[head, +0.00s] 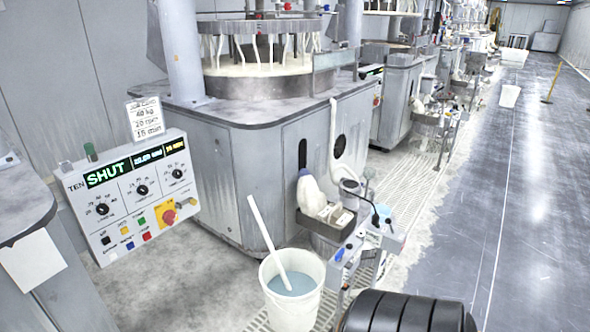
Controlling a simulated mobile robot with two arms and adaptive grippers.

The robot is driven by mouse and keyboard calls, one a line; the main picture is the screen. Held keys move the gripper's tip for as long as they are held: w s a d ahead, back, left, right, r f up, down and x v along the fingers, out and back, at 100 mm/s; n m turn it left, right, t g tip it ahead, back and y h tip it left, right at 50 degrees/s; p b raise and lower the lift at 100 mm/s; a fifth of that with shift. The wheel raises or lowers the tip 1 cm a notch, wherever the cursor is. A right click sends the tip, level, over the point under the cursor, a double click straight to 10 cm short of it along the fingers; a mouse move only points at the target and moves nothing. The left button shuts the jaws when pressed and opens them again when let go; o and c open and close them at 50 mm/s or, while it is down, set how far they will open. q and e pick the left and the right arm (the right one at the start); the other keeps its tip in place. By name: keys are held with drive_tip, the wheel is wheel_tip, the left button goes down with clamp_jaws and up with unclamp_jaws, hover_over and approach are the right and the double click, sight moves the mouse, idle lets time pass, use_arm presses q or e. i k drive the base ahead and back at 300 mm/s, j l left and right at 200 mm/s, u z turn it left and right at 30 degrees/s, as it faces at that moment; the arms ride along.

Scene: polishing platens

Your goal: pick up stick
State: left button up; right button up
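A white stick (266,238) stands tilted in a white bucket (291,313), leaning to the upper left against the rim. Its lower end goes into grey-blue liquid (292,285) and is hidden there. The bucket stands on the floor grating at the bottom middle of the head view. Neither my left nor my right gripper can be made out in this view. A black ribbed rounded part at the bottom right, close to the camera, looks like part of my own arm.
A control panel (139,197) reading "SHUT" is at the left. A grey polishing machine (268,165) stands behind the bucket.

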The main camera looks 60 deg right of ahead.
sight(262, 226)
drive_tip(key=l+z, duration=0.3)
drive_tip(key=z, duration=0.15)
drive_tip(key=i+l+z, duration=0.1)
drive_tip(key=l+z, duration=0.15)
drive_tip(key=z, duration=0.15)
drive_tip(key=i+l+z, duration=0.15)
drive_tip(key=l+z, duration=0.15)
drive_tip(key=z, duration=0.15)
drive_tip(key=i+l, duration=0.3)
drive_tip(key=l, duration=0.15)
drive_tip(key=i+l, duration=0.25)
drive_tip(key=l, duration=0.2)
